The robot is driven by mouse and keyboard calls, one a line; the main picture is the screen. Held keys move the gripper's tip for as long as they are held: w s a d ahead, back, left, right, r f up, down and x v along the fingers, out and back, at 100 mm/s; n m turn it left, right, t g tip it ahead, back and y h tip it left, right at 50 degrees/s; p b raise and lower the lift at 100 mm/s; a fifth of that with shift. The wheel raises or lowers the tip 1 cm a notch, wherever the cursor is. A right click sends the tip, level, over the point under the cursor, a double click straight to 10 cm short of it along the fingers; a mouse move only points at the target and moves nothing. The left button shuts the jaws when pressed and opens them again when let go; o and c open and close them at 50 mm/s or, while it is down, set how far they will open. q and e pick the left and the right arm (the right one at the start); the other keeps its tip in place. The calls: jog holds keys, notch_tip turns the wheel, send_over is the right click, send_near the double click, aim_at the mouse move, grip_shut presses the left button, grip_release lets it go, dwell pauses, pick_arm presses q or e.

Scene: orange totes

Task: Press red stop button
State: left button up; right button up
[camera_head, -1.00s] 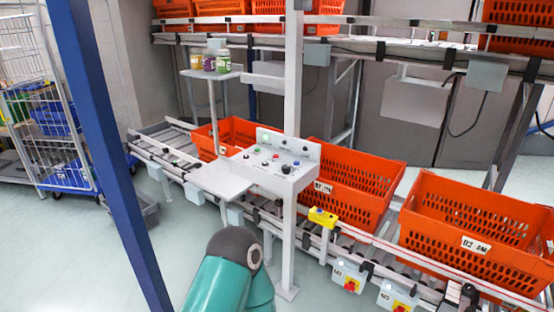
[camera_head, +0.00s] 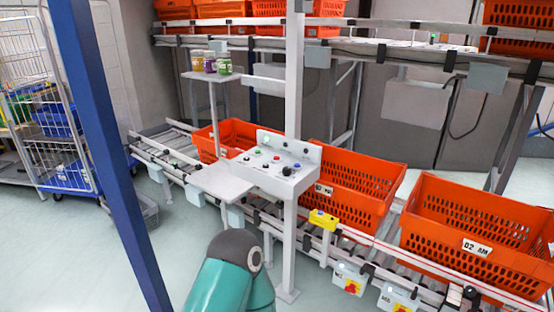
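A grey control box (camera_head: 262,180) is fixed to a white post near the middle of the head view. Its sloped top carries several small buttons and knobs: green, black, blue and one that looks red (camera_head: 277,158). They are too small to tell which is marked stop. Neither gripper is in view. A teal and grey link of my own arm rises at the bottom centre, below the control box.
Orange totes (camera_head: 476,247) sit on the roller conveyor, with more on the rack above. A blue post (camera_head: 110,160) crosses the left side. A grey shelf (camera_head: 222,181) juts out left of the control box. A wire trolley stands far left. Floor at lower left is clear.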

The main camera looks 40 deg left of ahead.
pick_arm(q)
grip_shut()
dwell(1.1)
